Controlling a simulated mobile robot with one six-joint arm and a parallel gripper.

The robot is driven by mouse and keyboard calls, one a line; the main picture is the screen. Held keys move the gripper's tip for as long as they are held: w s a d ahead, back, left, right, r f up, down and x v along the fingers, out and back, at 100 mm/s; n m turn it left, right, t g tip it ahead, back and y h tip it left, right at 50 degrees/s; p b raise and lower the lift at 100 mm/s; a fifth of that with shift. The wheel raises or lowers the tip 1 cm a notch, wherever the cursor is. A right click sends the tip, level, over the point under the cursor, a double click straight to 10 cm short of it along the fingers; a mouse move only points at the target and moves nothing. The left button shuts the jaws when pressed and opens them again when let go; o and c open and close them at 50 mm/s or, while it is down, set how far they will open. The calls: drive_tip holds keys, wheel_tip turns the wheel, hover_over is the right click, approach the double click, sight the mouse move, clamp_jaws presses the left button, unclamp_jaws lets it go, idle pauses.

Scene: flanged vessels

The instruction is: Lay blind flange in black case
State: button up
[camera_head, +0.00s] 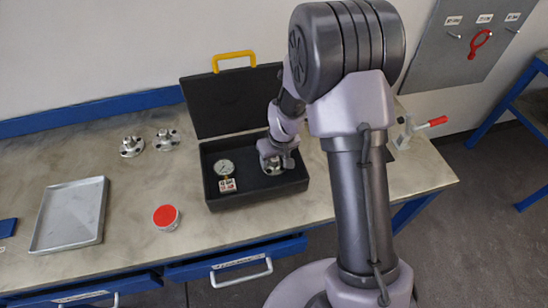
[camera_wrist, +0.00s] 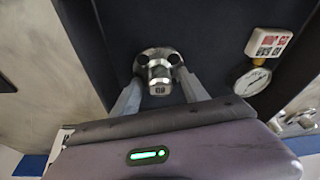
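The black case (camera_head: 205,170) stands open on the workbench, its lid up at the back with a yellow handle. The blind flange (camera_head: 272,167), a round metal disc with a knob, is inside the case on its right side, partly hidden by my gripper (camera_head: 277,150). In the wrist view the flange (camera_wrist: 158,56) appears flat on the dark case floor. My gripper (camera_wrist: 160,77) is open there, its two fingers on either side of the knob with a visible gap to it.
A pressure gauge (camera_head: 224,168) and a small white-red block (camera_head: 228,185) share the case's left side. Two metal flanged fittings (camera_head: 131,146) stand left of the case.

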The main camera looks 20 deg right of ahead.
drive_tip(key=a+p+v, duration=0.1)
drive_tip(key=p+v, duration=0.3)
drive_tip(key=v, duration=0.8)
wheel_tip(320, 180, up, 12)
drive_tip(key=m+t, duration=0.1)
drive_tip(key=m, duration=0.1)
hover_over(278, 172)
drive_tip(key=s+a, duration=0.2)
drive_tip(key=s, duration=0.4)
drive_tip(key=s+a+r+m+t+y, duration=0.15)
drive_tip(key=s+r+m, duration=0.5)
drive_tip(key=s, duration=0.95)
wheel_tip(278, 172, down, 6)
drive_tip(key=n+b, duration=0.1)
drive_tip(key=b, duration=0.7)
drive_tip(key=shift+a+n, duration=0.35)
drive_tip(key=shift+a, duration=0.05)
drive_tip(key=shift+s+f, duration=0.1)
drive_tip(key=shift+c, duration=0.4)
